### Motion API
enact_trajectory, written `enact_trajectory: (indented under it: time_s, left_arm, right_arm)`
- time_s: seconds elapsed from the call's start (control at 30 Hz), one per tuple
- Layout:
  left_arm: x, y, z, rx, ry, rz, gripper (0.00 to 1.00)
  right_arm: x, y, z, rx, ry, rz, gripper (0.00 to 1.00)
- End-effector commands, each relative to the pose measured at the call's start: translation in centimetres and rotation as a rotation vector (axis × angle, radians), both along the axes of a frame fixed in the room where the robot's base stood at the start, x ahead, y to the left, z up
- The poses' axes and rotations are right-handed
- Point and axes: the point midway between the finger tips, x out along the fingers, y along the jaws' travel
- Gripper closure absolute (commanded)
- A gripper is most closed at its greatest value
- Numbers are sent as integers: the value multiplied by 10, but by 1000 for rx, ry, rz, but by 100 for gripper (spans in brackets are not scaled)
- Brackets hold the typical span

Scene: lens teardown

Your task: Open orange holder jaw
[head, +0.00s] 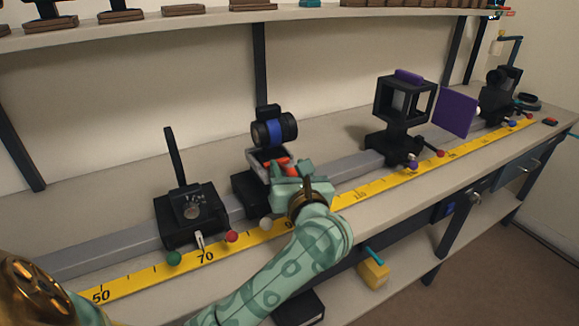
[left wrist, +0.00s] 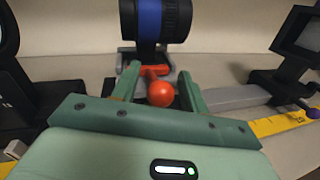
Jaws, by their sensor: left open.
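The orange holder (head: 242,190) stands on the rail in the middle of the head view, carrying a black lens with a blue band (head: 274,131). An orange ball knob (left wrist: 160,95) on an orange stem sticks out from the holder towards me. My left gripper (head: 283,170) is at the front of the holder. Its green fingers (left wrist: 157,82) are open, one on each side of the knob and stem. I cannot tell whether they touch the knob.
A yellow ruler (head: 140,280) runs along the grey rail (head: 100,255). A black holder with a red knob (head: 232,237) stands to the left. A cube-shaped black mount (head: 403,98) and a purple plate (head: 455,112) stand to the right. A shelf (head: 200,22) hangs behind.

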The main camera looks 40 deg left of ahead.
Motion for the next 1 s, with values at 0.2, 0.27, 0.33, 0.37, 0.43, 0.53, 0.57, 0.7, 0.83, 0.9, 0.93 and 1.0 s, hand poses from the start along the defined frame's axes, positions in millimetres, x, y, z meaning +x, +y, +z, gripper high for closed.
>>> enact_trajectory:
  time_s: [0.2,0.27,0.33,0.37,0.43,0.53,0.57,0.7,0.83,0.9,0.93,1.0]
  left_arm:
    - [0,0,0,1,-1,0,87]
    - [0,0,0,1,-1,0,100]
    - [0,0,0,1,0,-1,100]
    - [0,-1,0,0,0,-1,100]
    - [-1,-4,1,-1,-1,-2,100]
    - [-6,-15,2,-4,0,-4,100]
    - [-7,-19,2,-4,1,-5,100]
    - [-10,-27,1,-3,-1,-5,100]
    - [-10,-27,0,-3,-1,-5,100]
    - [-10,-26,0,-3,-1,-5,69]
    - [-10,-26,0,-3,-1,-5,60]
    - [-10,-26,0,-2,-1,-4,56]
  right_arm:
    - [-4,-6,1,-7,6,4,100]
    - [-4,-6,1,-7,5,3,100]
    - [-4,-4,1,-5,5,2,100]
    - [-3,-4,1,-4,4,1,100]
    - [-2,-2,2,-1,1,-1,100]
    - [1,2,6,4,-11,-8,100]
    - [2,4,8,7,-14,-12,100]
    - [-6,12,8,16,-1,-21,100]
    - [-7,13,8,18,0,-20,100]
    - [-6,13,8,18,-1,-21,100]
    - [-6,13,7,17,-3,-20,100]
    - [-5,12,7,17,-4,-20,100]
